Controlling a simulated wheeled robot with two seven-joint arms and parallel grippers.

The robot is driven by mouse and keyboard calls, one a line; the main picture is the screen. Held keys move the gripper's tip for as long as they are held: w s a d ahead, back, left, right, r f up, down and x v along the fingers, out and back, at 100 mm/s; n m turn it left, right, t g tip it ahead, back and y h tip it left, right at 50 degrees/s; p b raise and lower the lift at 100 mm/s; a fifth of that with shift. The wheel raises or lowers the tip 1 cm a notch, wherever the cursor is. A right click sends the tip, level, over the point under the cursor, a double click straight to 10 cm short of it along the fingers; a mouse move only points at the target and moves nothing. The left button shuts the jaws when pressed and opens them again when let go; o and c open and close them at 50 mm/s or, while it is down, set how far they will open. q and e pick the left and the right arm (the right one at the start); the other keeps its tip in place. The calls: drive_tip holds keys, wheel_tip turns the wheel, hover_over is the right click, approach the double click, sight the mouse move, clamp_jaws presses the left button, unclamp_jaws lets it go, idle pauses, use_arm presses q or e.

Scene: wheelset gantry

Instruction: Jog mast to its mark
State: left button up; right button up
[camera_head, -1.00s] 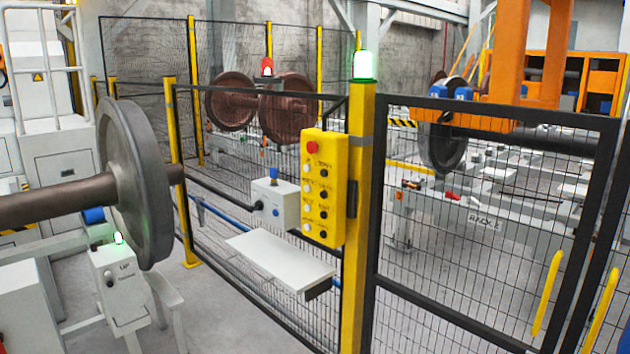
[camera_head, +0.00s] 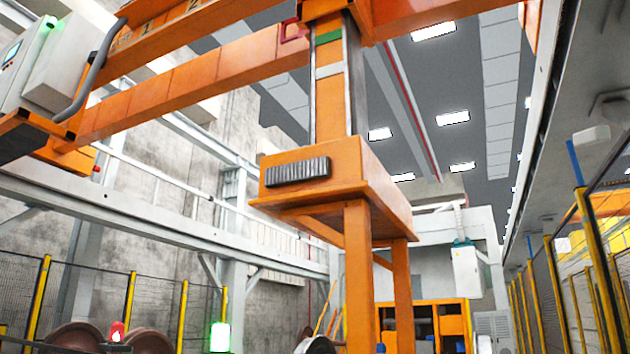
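The orange mast (camera_head: 332,100) hangs down from the orange overhead gantry beam (camera_head: 200,75). A green band (camera_head: 328,37) crosses the mast near its top, just under the beam. A wide orange block (camera_head: 320,180) with a grey ribbed plate (camera_head: 297,171) is at the mast's lower end, and orange legs (camera_head: 358,275) reach down from it. The yellow button box is not in this view. Neither of my grippers is in view.
A green lamp (camera_head: 220,336) and a red lamp (camera_head: 117,331) glow at the bottom left, near brown wheels (camera_head: 72,338). Yellow fence posts (camera_head: 130,305) with mesh stand on both sides. A grey cabinet (camera_head: 38,75) hangs from the gantry at the upper left.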

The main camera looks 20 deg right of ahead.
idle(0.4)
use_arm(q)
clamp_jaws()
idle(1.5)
